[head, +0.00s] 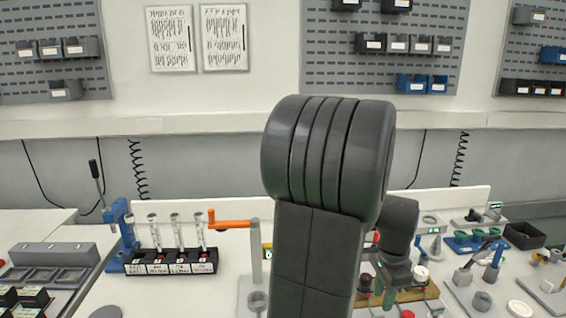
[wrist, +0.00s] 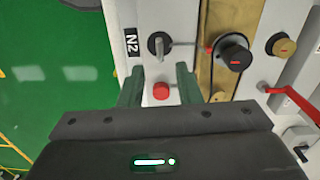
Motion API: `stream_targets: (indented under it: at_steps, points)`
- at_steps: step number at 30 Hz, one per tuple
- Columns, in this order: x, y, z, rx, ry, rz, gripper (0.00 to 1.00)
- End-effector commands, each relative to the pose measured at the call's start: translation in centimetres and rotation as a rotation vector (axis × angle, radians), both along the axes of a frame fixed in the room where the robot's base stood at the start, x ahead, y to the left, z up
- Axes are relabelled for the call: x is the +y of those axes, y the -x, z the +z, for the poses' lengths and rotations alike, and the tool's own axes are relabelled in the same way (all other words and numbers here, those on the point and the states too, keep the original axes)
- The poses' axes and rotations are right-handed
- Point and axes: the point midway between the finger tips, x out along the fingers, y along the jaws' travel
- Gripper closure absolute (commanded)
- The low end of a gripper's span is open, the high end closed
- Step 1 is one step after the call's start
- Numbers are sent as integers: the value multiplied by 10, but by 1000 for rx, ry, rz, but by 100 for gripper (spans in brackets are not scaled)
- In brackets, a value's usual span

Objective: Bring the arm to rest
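My gripper (wrist: 159,74) shows in the wrist view with its two green fingers apart and nothing held between them. A red button (wrist: 161,91) on a pale panel shows in the gap between the fingers; whether they touch the panel I cannot tell. A small dark valve with a metal lever (wrist: 159,44) lies just beyond the fingertips, next to an "N2" label (wrist: 132,42). In the head view my arm stands raised in the middle and hides part of the bench. My gripper (head: 389,296) points down at the bench right of the arm's thick link.
A black knob (wrist: 235,58) on a brass plate and a red lever (wrist: 293,100) lie right of my fingers. In the head view, a black rack of vials (head: 172,262) and an orange handle (head: 232,224) stand left of my arm. Small fixtures crowd the bench at right.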

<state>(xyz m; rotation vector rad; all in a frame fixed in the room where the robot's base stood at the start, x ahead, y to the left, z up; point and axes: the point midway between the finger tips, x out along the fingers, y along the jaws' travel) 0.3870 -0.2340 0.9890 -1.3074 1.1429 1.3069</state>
Motion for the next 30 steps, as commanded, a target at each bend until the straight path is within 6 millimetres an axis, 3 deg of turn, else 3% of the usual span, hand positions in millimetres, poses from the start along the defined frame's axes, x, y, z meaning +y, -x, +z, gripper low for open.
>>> stream_targets:
  at_steps: [6, 12, 25, 30]
  points:
    - [1, 1, -40, 4, -2, 0, 69]
    - [0, 1, -59, 2, -2, 0, 69]
    - [0, 0, -62, 0, 0, 5, 69]
    - [0, 0, -52, -2, 1, 0, 69]
